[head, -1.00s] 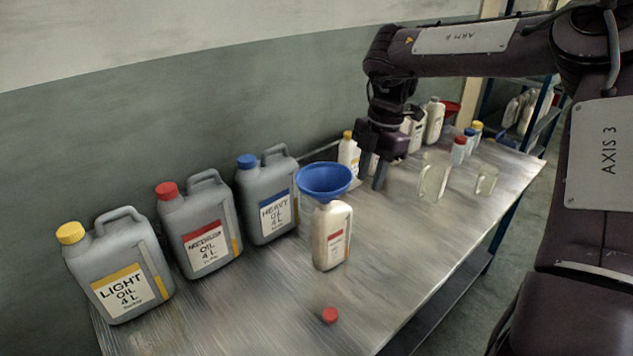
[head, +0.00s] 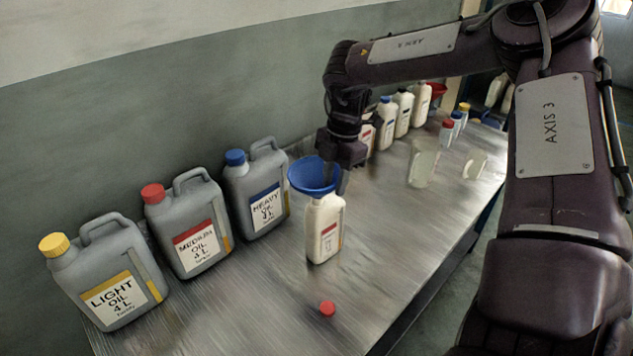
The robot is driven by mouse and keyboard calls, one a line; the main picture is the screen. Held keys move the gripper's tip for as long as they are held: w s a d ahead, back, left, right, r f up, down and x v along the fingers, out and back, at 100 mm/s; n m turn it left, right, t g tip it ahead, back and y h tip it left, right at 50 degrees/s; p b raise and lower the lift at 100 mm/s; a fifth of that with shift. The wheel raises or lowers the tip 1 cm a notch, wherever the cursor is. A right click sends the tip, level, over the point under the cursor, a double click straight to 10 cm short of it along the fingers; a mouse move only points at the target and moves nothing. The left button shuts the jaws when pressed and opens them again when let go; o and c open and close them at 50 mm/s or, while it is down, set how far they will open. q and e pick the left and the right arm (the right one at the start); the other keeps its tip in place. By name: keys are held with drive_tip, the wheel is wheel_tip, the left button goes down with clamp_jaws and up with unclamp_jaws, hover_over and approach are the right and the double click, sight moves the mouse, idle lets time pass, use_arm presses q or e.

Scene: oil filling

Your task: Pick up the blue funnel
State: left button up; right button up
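The blue funnel (head: 311,175) sits in the neck of a white bottle (head: 325,235) with a red-banded label, in the middle of the table. The bottle stands upright. My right gripper (head: 334,176) is at the funnel's right rim, pointing down. One finger shows just outside the rim on the right. The other appears to be over or inside the bowl, with a gap between them. I cannot tell whether either finger touches the funnel. My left gripper is not in view.
Grey jugs with yellow (head: 108,278), red (head: 190,228) and blue (head: 257,190) caps stand at the left by the wall. A red cap (head: 327,308) lies in front of the bottle. Several white bottles (head: 387,125) and clear pitchers (head: 423,165) stand farther back.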

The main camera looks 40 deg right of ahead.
drive_tip(key=shift+s+r, duration=0.1)
drive_tip(key=shift+s, duration=0.1)
drive_tip(key=shift+s+r, duration=0.1)
drive_tip(key=shift+s, duration=0.05)
drive_tip(key=shift+c, duration=2.5)
drive_tip(key=shift+w, duration=0.2)
clamp_jaws()
drive_tip(key=shift+s, duration=0.1)
